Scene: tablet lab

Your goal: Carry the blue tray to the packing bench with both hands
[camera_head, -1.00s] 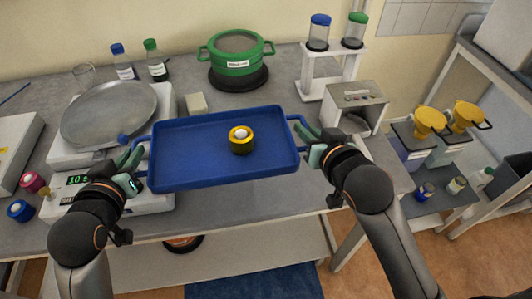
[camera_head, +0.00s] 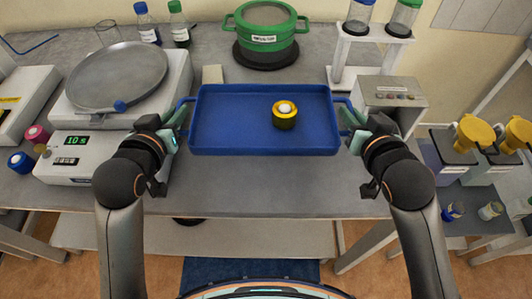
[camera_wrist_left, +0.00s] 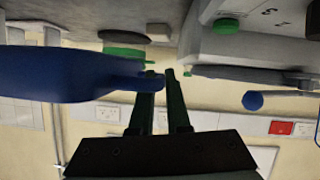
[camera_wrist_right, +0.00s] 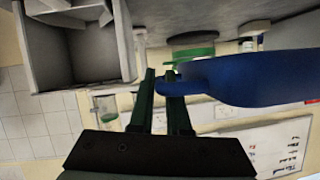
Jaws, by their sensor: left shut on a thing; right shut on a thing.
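My left gripper (camera_head: 182,115) is shut on the tray's left handle. My right gripper (camera_head: 348,115) is shut on its right handle. The tray's side also shows in the left wrist view (camera_wrist_left: 70,75) and in the right wrist view (camera_wrist_right: 245,78), where each handle sits between the fingers. I cannot tell which surface is the packing bench.
A scale with a round pan (camera_head: 118,78) stands left of the tray. A green pot (camera_head: 265,30) sits behind it. A white rack with jars (camera_head: 370,45) and a grey box (camera_head: 390,100) stand right. Yellow-topped dispensers (camera_head: 470,138) are further right. The bench's front strip is clear.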

